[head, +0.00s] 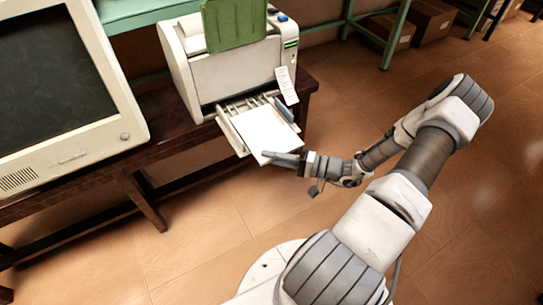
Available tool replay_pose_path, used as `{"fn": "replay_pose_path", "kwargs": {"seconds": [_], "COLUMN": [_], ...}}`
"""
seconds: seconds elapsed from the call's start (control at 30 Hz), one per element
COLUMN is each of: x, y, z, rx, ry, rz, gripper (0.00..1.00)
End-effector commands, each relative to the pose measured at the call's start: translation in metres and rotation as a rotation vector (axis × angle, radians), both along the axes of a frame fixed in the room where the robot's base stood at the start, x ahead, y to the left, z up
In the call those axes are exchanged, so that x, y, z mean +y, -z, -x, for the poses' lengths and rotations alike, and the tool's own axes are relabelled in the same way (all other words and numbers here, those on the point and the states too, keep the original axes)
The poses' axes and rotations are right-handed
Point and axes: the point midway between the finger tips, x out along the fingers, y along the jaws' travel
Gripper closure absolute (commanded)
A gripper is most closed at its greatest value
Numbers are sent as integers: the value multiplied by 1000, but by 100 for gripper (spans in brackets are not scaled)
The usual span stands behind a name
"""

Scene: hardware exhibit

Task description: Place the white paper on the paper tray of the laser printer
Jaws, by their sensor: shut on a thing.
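The laser printer (235,70) is a cream box with a green panel on top, standing on a dark wooden table. Its paper tray (236,134) sticks out at the front, low down. The white paper (262,132) lies over the tray, with its near corner reaching past the tray's front edge. My gripper (275,156) is at that near corner, shut on the paper. The fingertips are small here, and the paper's underside is hidden, so I cannot tell how fully it rests on the tray.
A small printed tag (287,85) hangs at the printer's front right. A large cream monitor (70,90) stands on the dark wooden table (180,130) at left. Cardboard boxes (415,22) sit under a green-framed table at the back. The tiled floor (480,170) at right is clear.

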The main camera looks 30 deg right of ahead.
Motion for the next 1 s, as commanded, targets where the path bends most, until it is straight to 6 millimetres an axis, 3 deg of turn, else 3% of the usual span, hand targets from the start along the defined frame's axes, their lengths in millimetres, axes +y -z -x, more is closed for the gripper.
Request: {"fn": "replay_pose_path", "kwargs": {"seconds": [0.03,0.2,0.63,1.0], "x": [0,0,-9,-70], "y": [-1,0,0,-2], "z": [0,0,7,63], "rx": [-3,-1,1,1], "ry": [0,0,2,4], "rz": [0,0,1,2], "gripper": [80,50,50,50]}}
